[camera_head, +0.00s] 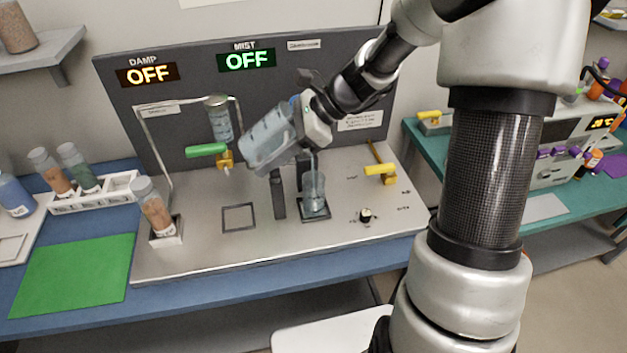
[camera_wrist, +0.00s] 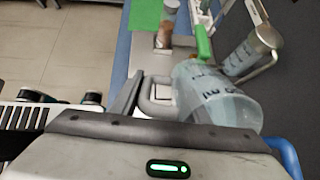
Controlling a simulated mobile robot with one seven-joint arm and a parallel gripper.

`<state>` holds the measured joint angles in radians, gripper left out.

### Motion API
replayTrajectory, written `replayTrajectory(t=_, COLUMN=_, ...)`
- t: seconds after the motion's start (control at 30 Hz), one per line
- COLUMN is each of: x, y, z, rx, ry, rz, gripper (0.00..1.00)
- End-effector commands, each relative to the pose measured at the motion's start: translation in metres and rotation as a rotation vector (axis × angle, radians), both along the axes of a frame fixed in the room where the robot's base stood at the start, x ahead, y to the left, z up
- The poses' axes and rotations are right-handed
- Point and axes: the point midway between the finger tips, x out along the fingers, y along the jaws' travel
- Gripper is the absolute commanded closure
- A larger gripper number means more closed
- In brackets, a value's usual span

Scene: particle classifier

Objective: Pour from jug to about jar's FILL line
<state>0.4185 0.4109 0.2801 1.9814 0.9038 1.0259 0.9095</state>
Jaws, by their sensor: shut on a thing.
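The jug (camera_head: 268,138) is clear and bluish with dark markings, and is strongly tilted above the panel's deck. My gripper (camera_head: 303,118) is shut on it at its right side. In the wrist view the jug (camera_wrist: 215,95) fills the space just beyond my gripper, with its handle (camera_wrist: 156,95) on the left. A clear vessel that looks like the jar (camera_head: 314,190) stands upright on a square pad, below and right of the jug and apart from it. Its FILL line and level cannot be made out. I cannot tell whether liquid is leaving the jug.
A clear cylinder (camera_head: 219,120) hangs on a frame behind the jug, with a green handle (camera_head: 206,150) below it. A dark post (camera_head: 278,197) stands left of the jar. A brown-filled tube (camera_head: 154,207) stands left. DAMP and MIST displays read OFF.

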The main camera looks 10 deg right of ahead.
Motion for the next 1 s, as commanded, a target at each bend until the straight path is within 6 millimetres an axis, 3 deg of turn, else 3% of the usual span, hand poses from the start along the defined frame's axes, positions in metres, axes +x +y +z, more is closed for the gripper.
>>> replayTrajectory(t=1.0, x=0.0006, y=0.0015, z=-0.0086, rx=0.078, ry=-0.012, rz=0.000, gripper=1.00)
